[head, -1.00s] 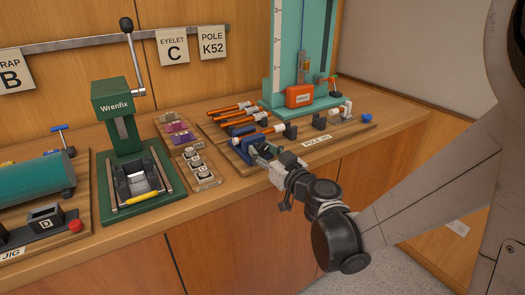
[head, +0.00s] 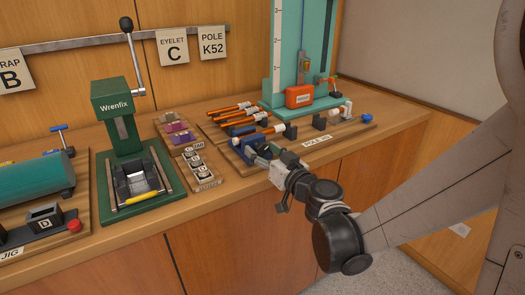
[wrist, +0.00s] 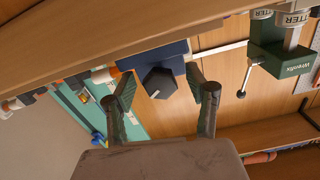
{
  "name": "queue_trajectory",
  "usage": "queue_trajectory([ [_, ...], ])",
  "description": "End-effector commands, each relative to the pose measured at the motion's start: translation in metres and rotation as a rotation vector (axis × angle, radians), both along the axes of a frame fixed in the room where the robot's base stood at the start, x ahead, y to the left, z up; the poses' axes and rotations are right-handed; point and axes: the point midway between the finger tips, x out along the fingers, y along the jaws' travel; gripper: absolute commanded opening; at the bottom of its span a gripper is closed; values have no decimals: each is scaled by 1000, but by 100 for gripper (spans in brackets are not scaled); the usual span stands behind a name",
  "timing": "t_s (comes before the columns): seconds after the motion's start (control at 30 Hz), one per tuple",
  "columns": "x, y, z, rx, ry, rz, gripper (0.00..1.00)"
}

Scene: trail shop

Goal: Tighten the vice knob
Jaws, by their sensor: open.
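The vice is a small blue block (head: 240,150) on a wooden board at the counter's front. An orange-and-white pole (head: 262,134) lies at it. In the wrist view, which is upside down, the blue vice body (wrist: 150,57) has a black hexagonal knob (wrist: 159,83) facing me. My gripper (wrist: 158,74) is open, with one finger on each side of the knob and a visible gap to each. In the head view my gripper (head: 265,160) is at the vice's front and hides the knob.
Several orange-tipped poles (head: 232,109) lie behind the vice. A tray of round parts (head: 204,176) sits close on the left, then the green Wrenfix press (head: 113,100). A teal stand with an orange box (head: 299,96) rises behind. Space in front of the counter is free.

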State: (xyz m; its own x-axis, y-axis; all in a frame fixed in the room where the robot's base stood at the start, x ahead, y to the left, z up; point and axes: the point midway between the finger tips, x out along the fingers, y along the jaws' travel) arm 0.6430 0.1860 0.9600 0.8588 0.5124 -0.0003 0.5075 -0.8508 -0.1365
Motion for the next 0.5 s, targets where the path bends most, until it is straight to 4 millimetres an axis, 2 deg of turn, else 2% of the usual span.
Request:
queue_trajectory([
  [0.17, -18, -11, 0, 0, 0, -2, 51],
  [0.5, -74, -45, 0, 0, 0, -3, 51],
])
